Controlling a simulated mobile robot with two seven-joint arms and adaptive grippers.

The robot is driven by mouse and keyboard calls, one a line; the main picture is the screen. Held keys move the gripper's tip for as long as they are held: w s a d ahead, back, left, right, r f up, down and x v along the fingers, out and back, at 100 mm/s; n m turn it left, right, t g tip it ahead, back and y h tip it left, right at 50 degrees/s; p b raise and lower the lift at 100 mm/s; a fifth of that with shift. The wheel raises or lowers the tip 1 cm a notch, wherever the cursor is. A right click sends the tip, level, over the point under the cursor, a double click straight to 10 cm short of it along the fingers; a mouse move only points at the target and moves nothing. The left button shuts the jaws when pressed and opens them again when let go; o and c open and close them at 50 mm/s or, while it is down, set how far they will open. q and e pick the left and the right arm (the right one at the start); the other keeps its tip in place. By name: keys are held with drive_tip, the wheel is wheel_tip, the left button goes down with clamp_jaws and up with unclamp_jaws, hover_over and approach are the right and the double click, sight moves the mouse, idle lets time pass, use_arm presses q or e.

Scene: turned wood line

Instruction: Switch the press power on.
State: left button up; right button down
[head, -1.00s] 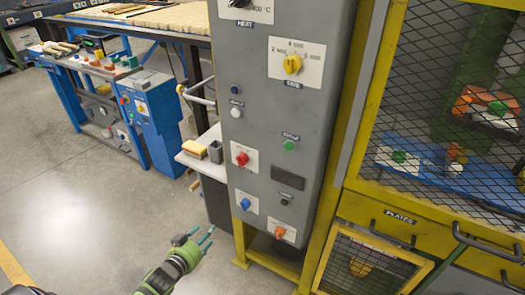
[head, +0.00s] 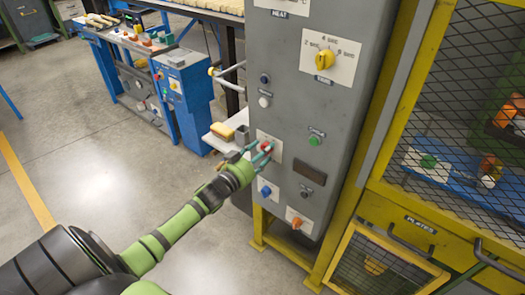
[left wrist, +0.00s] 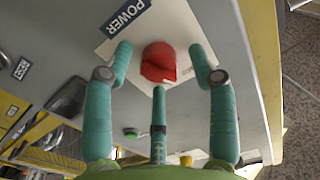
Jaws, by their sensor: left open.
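The press power switch is a red knob (head: 266,146) on a white plate low on the grey control panel (head: 285,100). It also shows in the left wrist view (left wrist: 160,62), beside a label (left wrist: 124,17) reading POWER. My left gripper (head: 258,153) is open, its teal fingers spread around the red knob. In the left wrist view two fingers flank the knob and a third is below it. I see a gap on both sides; whether any finger touches it I cannot tell. My right gripper is in neither view.
Close by on the panel are a blue knob (head: 266,191), an orange knob (head: 296,222), a green button (head: 314,141) and a yellow dial (head: 325,59). A yellow mesh guard (head: 440,110) stands right.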

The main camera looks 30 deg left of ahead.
use_arm(q)
drive_tip(key=c, duration=1.1)
drive_tip(key=shift+w+m, duration=0.1)
drive_tip(key=shift+m, duration=0.3)
drive_tip(key=shift+c, duration=0.2)
drive_tip(key=m+b, duration=0.1)
drive_tip(key=m, duration=1)
drive_tip(key=shift+r, duration=0.1)
drive_tip(key=o, duration=1.1)
drive_tip(key=shift+d, duration=0.1)
drive_tip(key=shift+o, duration=0.2)
